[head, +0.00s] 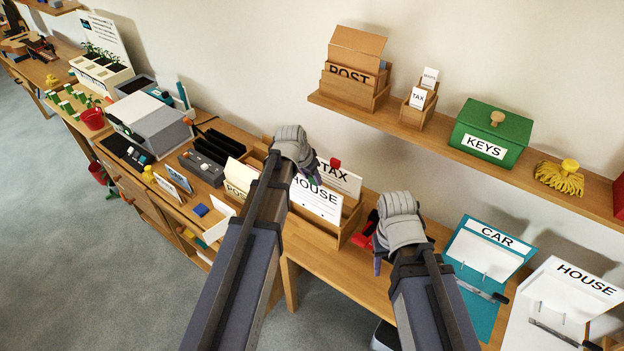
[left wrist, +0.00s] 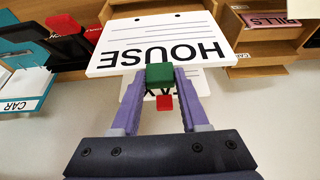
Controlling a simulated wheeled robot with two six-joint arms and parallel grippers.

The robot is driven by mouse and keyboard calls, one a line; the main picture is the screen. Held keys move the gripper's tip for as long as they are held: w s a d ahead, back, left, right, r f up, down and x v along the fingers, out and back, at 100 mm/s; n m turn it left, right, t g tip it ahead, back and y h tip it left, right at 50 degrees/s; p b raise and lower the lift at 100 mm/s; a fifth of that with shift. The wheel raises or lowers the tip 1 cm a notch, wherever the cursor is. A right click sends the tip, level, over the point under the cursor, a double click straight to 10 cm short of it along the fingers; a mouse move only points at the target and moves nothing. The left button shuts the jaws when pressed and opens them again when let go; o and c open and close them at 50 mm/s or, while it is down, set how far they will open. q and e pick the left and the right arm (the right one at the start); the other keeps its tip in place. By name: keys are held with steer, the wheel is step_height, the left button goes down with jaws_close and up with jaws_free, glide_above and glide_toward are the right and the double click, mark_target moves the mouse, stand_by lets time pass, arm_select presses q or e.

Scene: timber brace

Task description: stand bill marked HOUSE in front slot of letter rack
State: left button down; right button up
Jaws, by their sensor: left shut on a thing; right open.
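The bill marked HOUSE (head: 317,201) is a white card with a green tab (left wrist: 159,75). My left gripper (head: 310,170) is shut on that tab, and the card hangs below the fingers. The card also shows upside down in the left wrist view (left wrist: 170,30). It is at the front of the wooden letter rack (head: 309,232), in front of the card marked TAX (head: 345,181). I cannot tell whether its lower edge touches the slot floor. My right gripper (head: 377,264) is open and empty, right of the rack.
A POST card (head: 240,175) stands at the rack's left. A red tool (head: 364,236) lies beside my right gripper. The CAR clipboard (head: 490,250) and HOUSE clipboard (head: 565,295) are at the right. A shelf (head: 400,128) above holds a green KEYS box (head: 491,133).

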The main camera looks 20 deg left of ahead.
arm_select(q)
steer(key=shift+w+f, duration=0.1)
steer(key=shift+f, duration=0.4)
steer(key=b, duration=0.5)
glide_above(313, 202)
steer(key=f, duration=0.4)
steer(key=shift+s+a+f, duration=0.1)
steer(key=shift+s+f, duration=0.15)
steer(key=shift+f, duration=0.1)
stand_by(0.6)
steer(key=shift+f+b, duration=2.85)
steer(key=shift+b, duration=0.1)
steer(key=shift+c, duration=1.7)
jaws_free()
